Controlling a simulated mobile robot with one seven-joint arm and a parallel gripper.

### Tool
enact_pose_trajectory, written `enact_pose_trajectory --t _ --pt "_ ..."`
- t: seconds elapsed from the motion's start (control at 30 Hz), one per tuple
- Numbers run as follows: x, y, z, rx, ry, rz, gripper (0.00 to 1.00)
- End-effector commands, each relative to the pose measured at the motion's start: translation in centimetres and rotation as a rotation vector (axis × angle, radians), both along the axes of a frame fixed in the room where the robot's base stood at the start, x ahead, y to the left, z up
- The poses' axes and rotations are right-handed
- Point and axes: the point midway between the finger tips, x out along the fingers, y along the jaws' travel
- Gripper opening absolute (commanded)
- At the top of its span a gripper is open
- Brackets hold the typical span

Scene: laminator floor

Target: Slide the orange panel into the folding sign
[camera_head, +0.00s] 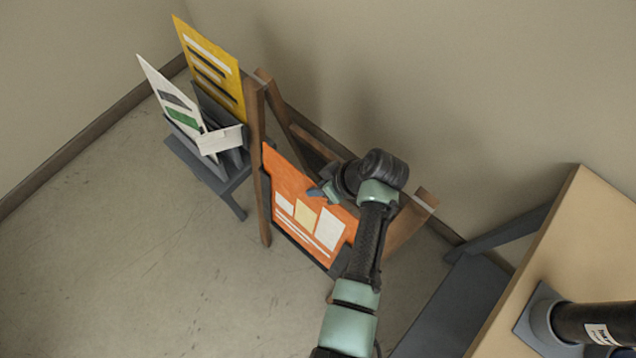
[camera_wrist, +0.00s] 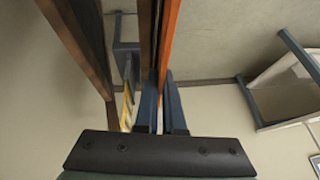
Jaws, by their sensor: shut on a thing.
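The orange panel (camera_head: 296,186), with white and pale yellow blocks, stands in the wooden folding sign (camera_head: 255,150). A dark rail runs along its left and lower edges in the head view. My gripper (camera_head: 322,192) is at the panel's upper edge. In the wrist view my two blue fingers (camera_wrist: 161,108) sit either side of the panel's thin orange edge (camera_wrist: 170,35), shut on it. The sign's brown wooden frame (camera_wrist: 75,35) runs close beside it on the left. My arm covers the panel's right part, so I cannot tell how it sits there.
Left of the sign, a dark rack (camera_head: 197,158) holds a yellow panel (camera_head: 212,65) and a white panel (camera_head: 165,95). A wooden table (camera_head: 560,245) stands at the right. The wall is close behind the sign; floor at the left front is clear.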

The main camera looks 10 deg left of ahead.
Motion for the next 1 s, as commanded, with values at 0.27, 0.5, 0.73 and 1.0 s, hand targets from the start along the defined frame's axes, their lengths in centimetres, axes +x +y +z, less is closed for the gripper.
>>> enact_pose_trajectory --t 0.27,0.5,0.73,1.0 --pt "-0.21 0.16 -1.58 0.0 0.0 0.001 0.0" --pt "-0.21 0.16 -1.53 0.001 -0.001 0.001 0.0" --pt "-0.2 0.15 -1.53 0.0 0.0 0.001 0.4" --pt "-0.25 0.15 -1.58 -0.001 0.001 0.0 0.41"
